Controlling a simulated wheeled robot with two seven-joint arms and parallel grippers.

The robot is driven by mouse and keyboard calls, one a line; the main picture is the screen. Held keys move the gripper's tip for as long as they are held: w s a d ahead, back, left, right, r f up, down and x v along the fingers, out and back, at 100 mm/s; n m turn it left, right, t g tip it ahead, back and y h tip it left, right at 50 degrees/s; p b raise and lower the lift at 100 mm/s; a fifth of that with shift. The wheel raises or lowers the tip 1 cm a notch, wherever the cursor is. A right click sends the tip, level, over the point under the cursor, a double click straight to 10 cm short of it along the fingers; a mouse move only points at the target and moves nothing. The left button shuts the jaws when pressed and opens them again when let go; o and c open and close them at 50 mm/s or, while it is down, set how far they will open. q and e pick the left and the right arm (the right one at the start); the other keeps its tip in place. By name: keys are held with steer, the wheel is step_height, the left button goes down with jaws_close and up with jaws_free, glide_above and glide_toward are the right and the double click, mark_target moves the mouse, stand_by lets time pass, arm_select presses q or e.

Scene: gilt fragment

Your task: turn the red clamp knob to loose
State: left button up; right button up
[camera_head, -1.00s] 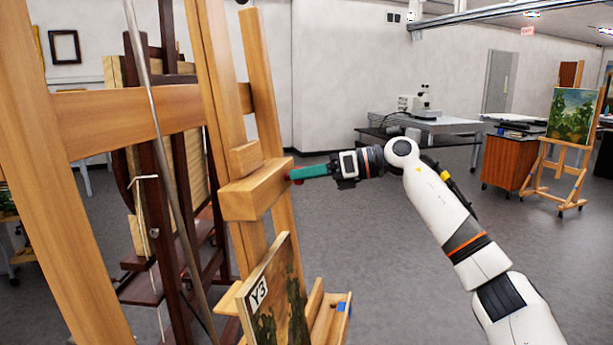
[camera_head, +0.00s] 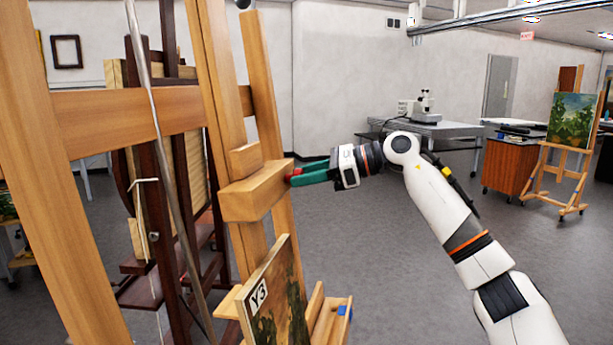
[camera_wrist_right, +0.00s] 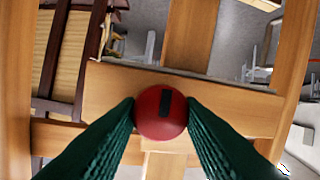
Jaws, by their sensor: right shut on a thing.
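The red clamp knob (camera_wrist_right: 158,124) is round with a dark bar mark on its face, and the mark stands nearly upright in the right wrist view. It sits on the end of the wooden clamp block (camera_head: 255,196) of the near easel. In the head view only a little red of the knob (camera_head: 294,172) shows. My right gripper (camera_head: 298,175) has green fingers, which are shut on the knob from both sides, as the right wrist view (camera_wrist_right: 160,117) also shows. My left gripper is not in view.
A painting labelled Y3 (camera_head: 277,300) stands on the easel's ledge below the block. A dark easel (camera_head: 160,180) is behind at left. A microscope table (camera_head: 440,128) and another easel with a painting (camera_head: 572,120) stand at the back right. Open floor lies between.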

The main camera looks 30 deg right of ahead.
steer(key=shift+r, duration=0.1)
steer(key=o, duration=1)
steer(key=shift+c, duration=0.2)
steer(key=shift+d, duration=0.1)
steer(key=b+v, duration=0.3)
steer(key=v, duration=0.9)
